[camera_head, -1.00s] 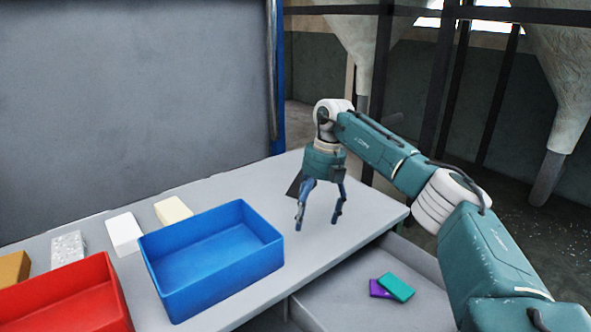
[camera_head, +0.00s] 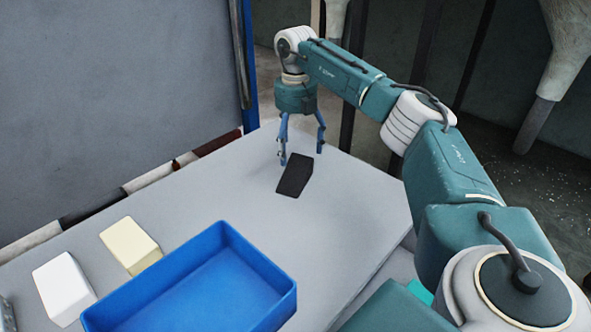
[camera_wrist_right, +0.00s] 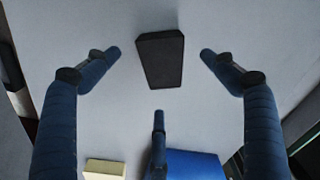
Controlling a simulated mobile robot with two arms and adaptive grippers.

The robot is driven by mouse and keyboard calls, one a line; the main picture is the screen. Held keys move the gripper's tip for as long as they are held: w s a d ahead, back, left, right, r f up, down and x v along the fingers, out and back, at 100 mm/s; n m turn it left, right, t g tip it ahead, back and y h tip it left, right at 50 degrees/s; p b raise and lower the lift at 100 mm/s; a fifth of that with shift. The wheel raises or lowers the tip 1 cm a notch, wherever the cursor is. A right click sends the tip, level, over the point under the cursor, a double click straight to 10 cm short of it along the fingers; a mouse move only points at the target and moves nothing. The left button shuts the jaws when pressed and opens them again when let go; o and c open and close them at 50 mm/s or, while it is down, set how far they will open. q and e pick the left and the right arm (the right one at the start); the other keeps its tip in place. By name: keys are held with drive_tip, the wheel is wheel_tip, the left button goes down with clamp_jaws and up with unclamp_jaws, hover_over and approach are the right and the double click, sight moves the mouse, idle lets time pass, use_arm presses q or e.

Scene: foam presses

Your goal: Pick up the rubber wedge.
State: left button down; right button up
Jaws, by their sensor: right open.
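The rubber wedge is a dark, near-black tapered block (camera_head: 295,176) lying on the grey table (camera_head: 350,215). My right gripper (camera_head: 301,155) is open and empty, its blue fingers pointing down just behind and above the wedge in the head view. In the right wrist view the wedge (camera_wrist_right: 161,60) shows between the two spread upper fingers of the gripper (camera_wrist_right: 160,75), with a third finger below it. No finger visibly touches it. The exact height of the fingertips above the table is hard to tell. My left gripper is not in view.
A blue open bin (camera_head: 195,290) stands at the front left of the table. A cream block (camera_head: 131,246) and a white block (camera_head: 63,289) lie left of it. A grey panel (camera_head: 120,90) rises behind. The table around the wedge is clear.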

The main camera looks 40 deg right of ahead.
sight(298, 168)
drive_tip(key=shift+f, duration=0.85)
drive_tip(key=f+p, duration=0.1)
drive_tip(key=f, duration=0.3)
drive_tip(key=shift+s+d+f+p, duration=0.15)
drive_tip(key=shift+s+d+p, duration=0.05)
drive_tip(key=shift+p, duration=0.15)
drive_tip(key=shift+f, duration=0.6)
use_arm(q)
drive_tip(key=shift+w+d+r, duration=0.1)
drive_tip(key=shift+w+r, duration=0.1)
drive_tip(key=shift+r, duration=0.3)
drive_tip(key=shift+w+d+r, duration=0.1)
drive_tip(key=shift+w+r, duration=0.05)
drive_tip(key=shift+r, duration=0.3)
use_arm(e)
drive_tip(key=c, duration=1.4)
